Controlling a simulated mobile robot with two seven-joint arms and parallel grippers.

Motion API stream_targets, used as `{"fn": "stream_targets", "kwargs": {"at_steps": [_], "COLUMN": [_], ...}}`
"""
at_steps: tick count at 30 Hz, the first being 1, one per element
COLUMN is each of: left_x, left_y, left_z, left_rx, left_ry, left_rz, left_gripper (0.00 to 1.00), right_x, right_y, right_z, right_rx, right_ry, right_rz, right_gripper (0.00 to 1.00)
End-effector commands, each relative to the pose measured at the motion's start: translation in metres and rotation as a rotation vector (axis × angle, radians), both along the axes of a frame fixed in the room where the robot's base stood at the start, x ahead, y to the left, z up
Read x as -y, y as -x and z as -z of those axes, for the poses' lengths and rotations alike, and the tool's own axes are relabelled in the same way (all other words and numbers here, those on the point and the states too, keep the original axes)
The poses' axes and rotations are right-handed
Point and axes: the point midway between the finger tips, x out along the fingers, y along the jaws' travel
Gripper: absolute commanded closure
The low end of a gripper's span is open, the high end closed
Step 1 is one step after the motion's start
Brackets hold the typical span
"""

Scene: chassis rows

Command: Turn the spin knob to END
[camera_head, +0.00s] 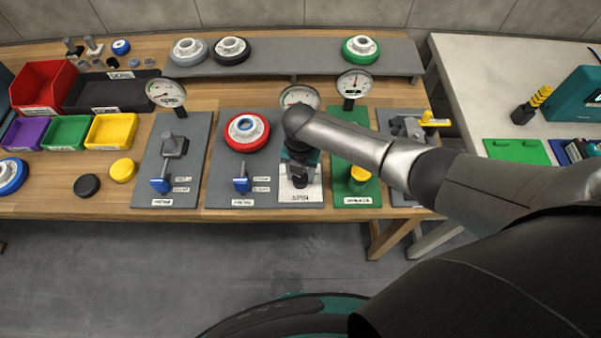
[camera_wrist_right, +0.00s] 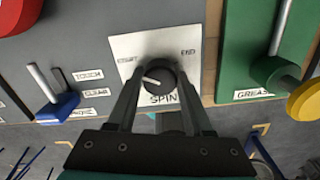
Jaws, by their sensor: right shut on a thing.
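The dark round spin knob (camera_wrist_right: 160,86) sits on a white plate (camera_wrist_right: 126,47) marked SPIN, with a label at the upper left that is hard to read and END at the upper right. The knob's pale pointer line points left and slightly up, toward the left label, away from END. My right gripper (camera_wrist_right: 157,82) is shut on the knob, one finger on each side. In the head view my right gripper (camera_head: 300,178) reaches down over the white plate (camera_head: 301,196) and hides most of the knob. My left gripper is not in view.
Left of the plate is a grey board with a blue-tipped lever (camera_wrist_right: 58,108) and a red wheel (camera_head: 246,131). Right of it is a green GREASE board (camera_wrist_right: 240,50) with a yellow knob (camera_wrist_right: 309,101). Gauges (camera_head: 300,96) stand behind. My right arm crosses the right side.

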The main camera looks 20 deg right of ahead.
Motion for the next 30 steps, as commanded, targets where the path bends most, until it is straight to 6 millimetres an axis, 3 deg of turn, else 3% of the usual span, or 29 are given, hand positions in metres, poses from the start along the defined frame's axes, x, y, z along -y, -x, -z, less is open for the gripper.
{"fn": "stream_targets", "kwargs": {"at_steps": [1,11,21,30], "left_x": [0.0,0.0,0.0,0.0], "left_y": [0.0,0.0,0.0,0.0], "left_z": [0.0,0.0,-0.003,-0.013], "left_rx": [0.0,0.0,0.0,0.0], "left_ry": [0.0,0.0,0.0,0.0], "left_rz": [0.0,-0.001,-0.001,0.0], "left_gripper": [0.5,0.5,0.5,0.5], "right_x": [0.0,0.0,0.0,0.0], "right_y": [0.0,0.0,0.0,0.0], "right_z": [0.0,0.0,-0.001,-0.002], "right_rx": [0.0,0.0,0.0,0.0], "right_ry": [0.0,0.0,0.001,0.001], "right_rz": [0.0,0.0,0.036,0.219], "right_gripper": [0.63,1.0,1.0,1.0]}}
